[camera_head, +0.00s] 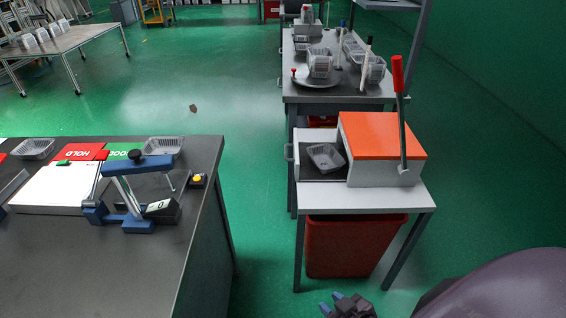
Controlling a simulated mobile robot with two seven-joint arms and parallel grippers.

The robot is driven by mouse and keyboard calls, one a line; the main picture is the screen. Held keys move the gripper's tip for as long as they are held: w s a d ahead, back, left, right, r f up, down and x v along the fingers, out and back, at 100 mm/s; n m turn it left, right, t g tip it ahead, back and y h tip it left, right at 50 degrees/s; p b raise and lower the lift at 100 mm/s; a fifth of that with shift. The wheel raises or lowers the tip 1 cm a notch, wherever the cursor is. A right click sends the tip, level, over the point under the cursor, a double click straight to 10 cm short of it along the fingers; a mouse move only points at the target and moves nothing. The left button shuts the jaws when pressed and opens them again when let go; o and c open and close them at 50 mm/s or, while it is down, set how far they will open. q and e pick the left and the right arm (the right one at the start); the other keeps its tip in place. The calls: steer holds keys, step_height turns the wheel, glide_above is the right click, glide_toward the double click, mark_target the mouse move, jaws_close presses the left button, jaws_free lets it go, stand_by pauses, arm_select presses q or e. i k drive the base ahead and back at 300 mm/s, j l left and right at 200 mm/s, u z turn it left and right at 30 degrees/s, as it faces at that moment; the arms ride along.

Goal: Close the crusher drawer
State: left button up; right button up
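The crusher (375,176) is a light grey box with an orange top, standing on a small white table. Its long lever with a red handle (398,73) stands up on the right side. The crusher drawer (318,173) is pulled out to the left, with a handle (288,152) at its left end. A foil tray (325,157) lies in the drawer. My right gripper (332,303) is at the bottom edge, below and in front of the crusher table, well apart from the drawer. Its two blue fingertips appear apart with nothing between them. My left gripper is out of view.
A red bin (345,246) stands under the crusher table (398,196). A dark bench (200,237) on the left holds a blue device (135,192) and foil trays. Another bench (345,98) with trays stands behind. Green floor (255,185) is clear between the left bench and crusher table.

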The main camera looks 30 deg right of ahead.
mark_target(305, 171)
steer(key=j, duration=0.9)
steer(key=k+j, duration=0.1)
steer(key=j, duration=0.8)
steer(key=j+z, duration=0.15)
steer(key=z, duration=0.35)
steer(key=j+z, duration=0.15)
steer(key=z, duration=0.9)
steer(key=l+u, duration=0.1)
steer(key=l, duration=1.25)
steer(key=i+l, duration=0.15)
steer(key=l, duration=0.15)
steer(key=i+l, duration=0.1)
steer(key=l, duration=0.15)
steer(key=i+l+u, duration=0.1)
steer(key=l, duration=0.2)
steer(key=i+l+u, duration=0.1)
steer(key=i+l, duration=0.15)
steer(key=i, duration=0.3)
steer(key=i+l+u, duration=0.1)
steer(key=i+l, duration=0.2)
steer(key=i, duration=0.2)
